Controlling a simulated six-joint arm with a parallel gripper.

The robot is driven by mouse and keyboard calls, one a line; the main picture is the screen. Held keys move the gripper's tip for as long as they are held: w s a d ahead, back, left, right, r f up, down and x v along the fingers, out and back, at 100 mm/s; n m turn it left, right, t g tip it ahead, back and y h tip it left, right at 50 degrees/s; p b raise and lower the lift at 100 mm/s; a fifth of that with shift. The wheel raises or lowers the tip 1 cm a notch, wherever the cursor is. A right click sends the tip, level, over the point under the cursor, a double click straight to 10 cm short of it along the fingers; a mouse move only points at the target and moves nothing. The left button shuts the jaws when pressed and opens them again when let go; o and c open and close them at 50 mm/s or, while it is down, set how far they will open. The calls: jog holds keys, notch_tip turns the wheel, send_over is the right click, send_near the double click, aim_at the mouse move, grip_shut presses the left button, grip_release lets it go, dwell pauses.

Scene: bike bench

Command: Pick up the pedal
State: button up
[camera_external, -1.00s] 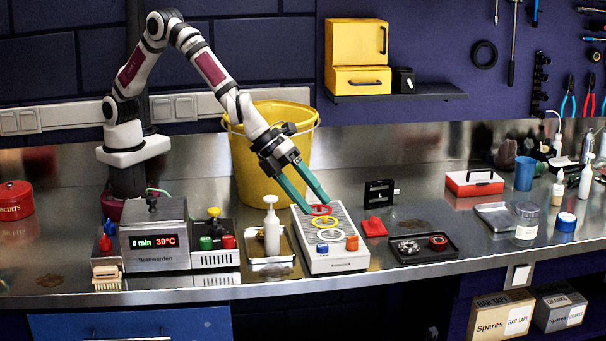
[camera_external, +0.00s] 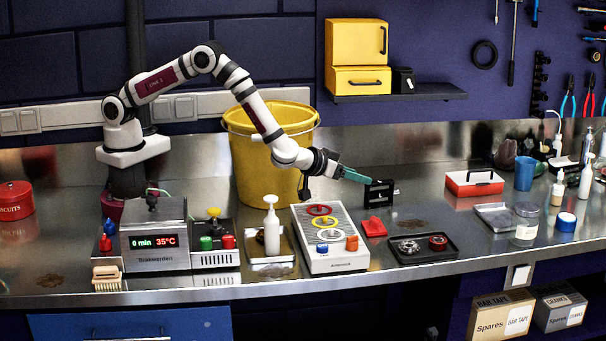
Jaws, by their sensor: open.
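A black, rectangular, frame-like part that looks like the pedal (camera_external: 380,196) stands upright on the steel bench, right of the white ringed device. My gripper (camera_external: 370,181) has teal fingers that point right and slightly down, with their tips at the pedal's upper left edge in the picture. The fingers are open and overlap one another in this view. I cannot tell whether they touch the pedal or are around it. The pedal rests on the bench.
The white ringed device (camera_external: 342,261) stands below my wrist. A red piece (camera_external: 374,227) and a black tray (camera_external: 424,254) with round parts lie in front of the pedal. A yellow bucket (camera_external: 250,180) stands behind my arm.

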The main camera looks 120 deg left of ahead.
aim_at(381, 181)
jog(key=x, duration=0.9)
jog(key=shift+s+a+r, duration=0.15)
jog(key=shift+s+r, duration=0.05)
jog(key=shift+s, duration=0.1)
grip_shut()
